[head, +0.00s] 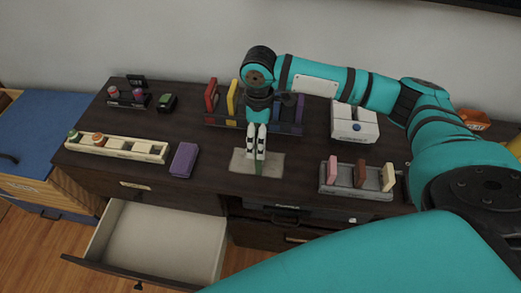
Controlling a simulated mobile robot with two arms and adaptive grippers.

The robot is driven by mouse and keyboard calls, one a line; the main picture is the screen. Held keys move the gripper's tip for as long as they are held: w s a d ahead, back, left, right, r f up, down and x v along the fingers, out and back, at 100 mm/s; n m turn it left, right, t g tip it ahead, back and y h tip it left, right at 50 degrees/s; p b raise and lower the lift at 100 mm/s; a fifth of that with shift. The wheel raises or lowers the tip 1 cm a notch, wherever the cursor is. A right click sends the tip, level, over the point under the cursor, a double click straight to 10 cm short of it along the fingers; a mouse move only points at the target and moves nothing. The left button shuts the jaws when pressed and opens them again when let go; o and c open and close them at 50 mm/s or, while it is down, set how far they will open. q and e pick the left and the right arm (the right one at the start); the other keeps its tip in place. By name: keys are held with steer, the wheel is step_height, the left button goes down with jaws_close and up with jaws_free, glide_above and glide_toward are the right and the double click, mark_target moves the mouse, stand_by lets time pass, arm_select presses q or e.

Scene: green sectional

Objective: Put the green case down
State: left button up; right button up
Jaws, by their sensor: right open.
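The fingers hide part of the case. I cannot tell whether they touch it, or whether it rests fully on the mat. My left gripper is not in view.
Behind the gripper stands a dark rack (226,121) with coloured cases. A purple case (184,160) and a cream compartment tray (117,148) lie left. A grey holder (342,186) and a white box (355,123) stand right. An open drawer (160,243) juts out in front.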

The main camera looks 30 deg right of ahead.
mark_target(259, 163)
steer(key=shift+d+f, duration=0.2)
steer(key=shift+f, duration=1.65)
steer(key=c, duration=1.1)
steer(key=shift+r, duration=0.15)
